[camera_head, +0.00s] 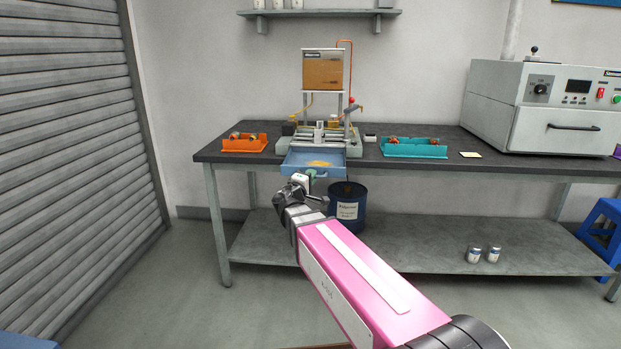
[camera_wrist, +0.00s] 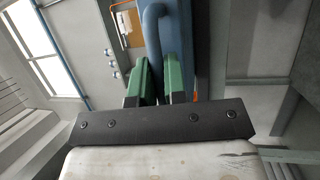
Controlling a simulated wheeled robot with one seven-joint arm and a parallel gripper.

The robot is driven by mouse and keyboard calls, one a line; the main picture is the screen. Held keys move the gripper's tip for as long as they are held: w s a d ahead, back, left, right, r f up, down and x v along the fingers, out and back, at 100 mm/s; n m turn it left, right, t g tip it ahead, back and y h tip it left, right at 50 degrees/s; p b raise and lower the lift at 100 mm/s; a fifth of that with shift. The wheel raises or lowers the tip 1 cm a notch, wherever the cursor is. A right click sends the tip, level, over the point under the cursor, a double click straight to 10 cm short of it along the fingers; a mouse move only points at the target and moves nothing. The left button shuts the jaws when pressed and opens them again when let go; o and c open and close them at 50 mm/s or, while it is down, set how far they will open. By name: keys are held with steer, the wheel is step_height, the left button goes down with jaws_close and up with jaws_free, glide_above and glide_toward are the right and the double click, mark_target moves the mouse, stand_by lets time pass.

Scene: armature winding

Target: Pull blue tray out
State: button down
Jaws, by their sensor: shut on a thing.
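The blue tray (camera_head: 297,159) sits under the winding machine (camera_head: 322,134) at the table's front edge and sticks out past that edge. Some yellowish material lies in it. In the wrist view the tray's blue front (camera_wrist: 178,30) fills the upper middle, with a blue loop handle (camera_wrist: 153,35) on it. My gripper (camera_head: 308,177) is at the tray's front; in the wrist view its two green fingers (camera_wrist: 162,85) stand on either side of the handle, shut on it. The contact point is partly hidden by the fingers.
An orange bin (camera_head: 245,146) stands left of the machine and a teal bin (camera_head: 413,151) right of it, both with small parts. A white oven (camera_head: 540,108) stands at the right.

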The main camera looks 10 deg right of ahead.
steer(key=c, duration=1.5)
jaws_free()
steer(key=shift+o, duration=0.2)
steer(key=shift+s, duration=0.15)
steer(key=v, duration=1)
steer(key=shift+s+a, duration=0.25)
steer(key=shift+f, duration=0.1)
